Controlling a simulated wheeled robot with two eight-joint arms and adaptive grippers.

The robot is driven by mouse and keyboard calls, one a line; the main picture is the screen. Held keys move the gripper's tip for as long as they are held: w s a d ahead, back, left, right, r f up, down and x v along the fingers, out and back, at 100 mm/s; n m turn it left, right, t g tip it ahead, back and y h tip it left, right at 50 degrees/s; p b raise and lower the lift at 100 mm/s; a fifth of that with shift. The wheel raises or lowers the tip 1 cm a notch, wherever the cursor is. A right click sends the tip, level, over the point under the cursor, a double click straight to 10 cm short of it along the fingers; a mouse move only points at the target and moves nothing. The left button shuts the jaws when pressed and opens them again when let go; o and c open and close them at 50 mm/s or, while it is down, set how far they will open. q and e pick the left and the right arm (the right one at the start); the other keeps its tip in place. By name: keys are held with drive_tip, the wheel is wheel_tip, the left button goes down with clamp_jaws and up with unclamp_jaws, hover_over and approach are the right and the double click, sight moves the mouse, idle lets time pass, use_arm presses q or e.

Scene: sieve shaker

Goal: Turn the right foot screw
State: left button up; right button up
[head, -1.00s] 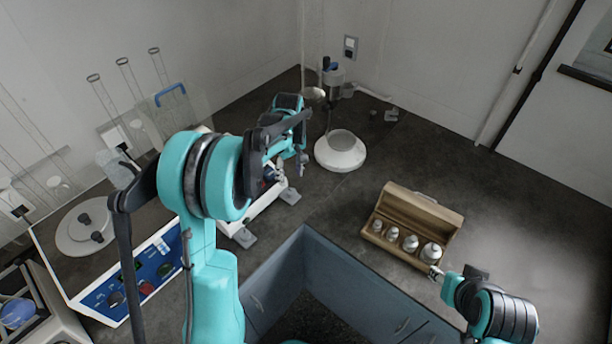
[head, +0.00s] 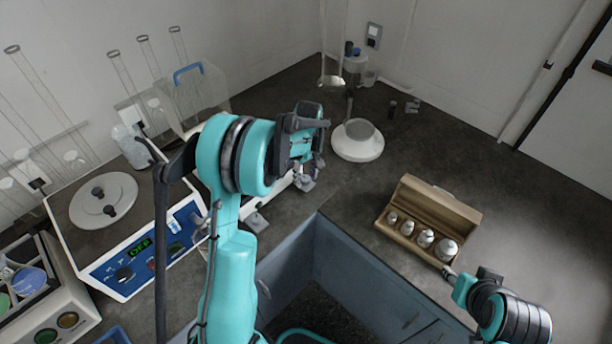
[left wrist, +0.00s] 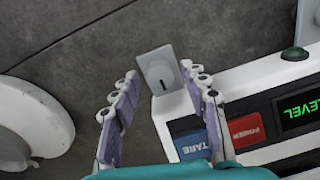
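The white balance (head: 282,190) stands on the dark bench, largely hidden behind my left arm in the head view. One foot screw (head: 305,183) shows at its right corner, just below my left gripper (head: 311,163). In the left wrist view this foot screw (left wrist: 157,70) is a pale grey square tab with a dark mark. My left gripper (left wrist: 161,88) is open there, its purple-padded fingers on either side of the tab with gaps visible. Another foot (head: 257,222) shows to the left. My right gripper (head: 449,271) is by the wooden box; its fingers are too small to judge.
A green "LEVEL" display (left wrist: 300,107) and a blue TARE button (left wrist: 188,138) are on the balance. A round white stand (head: 357,141) is close behind the left gripper. A wooden weight box (head: 440,207) is at right. A blue-panelled device (head: 125,268) is at left.

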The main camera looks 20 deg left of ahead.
use_arm(q)
clamp_jaws()
drive_tip(key=shift+m, duration=0.4)
drive_tip(key=m, duration=0.2)
drive_tip(key=shift+m, duration=0.4)
drive_tip(key=m, duration=0.4)
drive_tip(key=shift+m, duration=0.3)
drive_tip(key=m, duration=0.3)
drive_tip(key=shift+m, duration=0.3)
drive_tip(key=shift+s+m, duration=0.1)
drive_tip(key=shift+m, duration=1.8)
drive_tip(key=shift+t, duration=0.3)
